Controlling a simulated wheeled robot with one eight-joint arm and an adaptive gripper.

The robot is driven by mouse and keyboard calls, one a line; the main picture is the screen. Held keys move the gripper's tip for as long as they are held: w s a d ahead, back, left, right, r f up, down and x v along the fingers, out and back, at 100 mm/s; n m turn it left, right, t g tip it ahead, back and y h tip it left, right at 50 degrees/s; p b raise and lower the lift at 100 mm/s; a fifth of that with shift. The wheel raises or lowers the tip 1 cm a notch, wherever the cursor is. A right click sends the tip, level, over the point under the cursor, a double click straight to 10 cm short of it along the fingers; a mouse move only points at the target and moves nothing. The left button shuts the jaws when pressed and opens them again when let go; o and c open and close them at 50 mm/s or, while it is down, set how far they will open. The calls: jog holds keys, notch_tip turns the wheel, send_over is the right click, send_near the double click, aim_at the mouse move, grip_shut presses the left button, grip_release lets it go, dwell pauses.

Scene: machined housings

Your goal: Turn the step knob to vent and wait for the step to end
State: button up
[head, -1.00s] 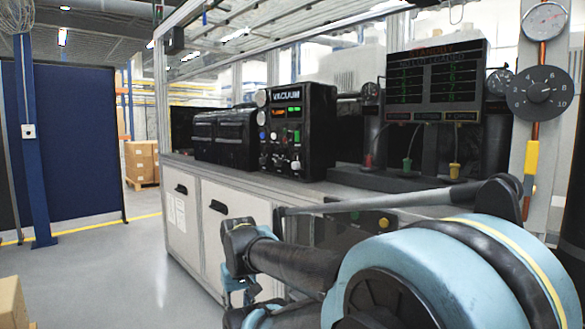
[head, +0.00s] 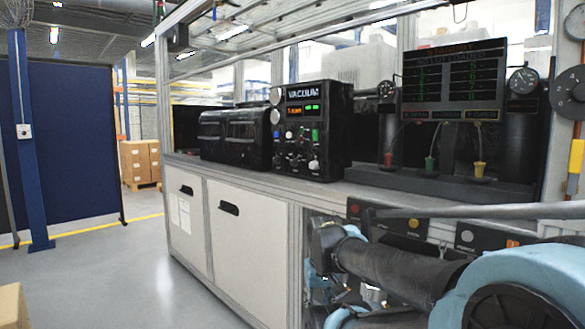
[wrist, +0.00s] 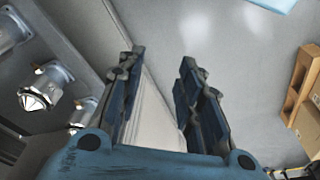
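The black vacuum unit (head: 345,128) stands on the bench, with a small lit display (head: 303,109) and several coloured knobs and buttons on its front (head: 297,148). At this size I cannot tell which control is the step knob or where it points. My gripper (wrist: 158,62) is open and empty in the wrist view, its two dark fingers apart above grey floor. In the head view my arm crosses the lower right, in front of the bench and below the vacuum unit. The fingers are not clear there.
A dark readout screen (head: 453,82) stands right of the unit, above red, green and yellow fittings. A black dial (head: 570,92) is cut by the right edge. White cabinet doors (head: 247,240) front the bench. Open floor (head: 110,275) lies left. Metal fittings (wrist: 38,98) show in the wrist view.

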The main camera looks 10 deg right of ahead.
aim_at(292, 163)
jog(key=shift+o, duration=2)
jog(key=shift+s+d+r, duration=0.15)
jog(key=shift+d+r, duration=0.25)
jog(key=shift+r, duration=0.4)
jog(key=w+d+r+t+h, duration=0.15)
jog(key=w+r+h, duration=0.25)
jog(key=w+r, duration=0.65)
jog(key=w+d+r+t+h, duration=0.1)
jog(key=w+d+r+h, duration=0.25)
jog(key=w+r, duration=0.65)
jog(key=w+a+r+m+t+h, duration=0.1)
jog(key=w+a+r+t+h, duration=0.3)
jog(key=w+a, duration=0.75)
jog(key=w+a+r+m+t+h, duration=0.1)
jog(key=w+a+r+t+h, duration=0.15)
jog(key=w+a+r, duration=0.8)
jog(key=shift+g+h, duration=0.3)
jog(key=f+x, duration=0.1)
jog(key=x, duration=0.6)
jog(key=f+x, duration=0.2)
jog(key=x, duration=0.5)
jog(key=w+f+x, duration=0.1)
jog(key=x, duration=0.6)
jog(key=shift+w+a+f, duration=0.1)
jog(key=shift+a+f, duration=0.2)
jog(key=shift+f, duration=0.1)
jog(key=c, duration=1.1)
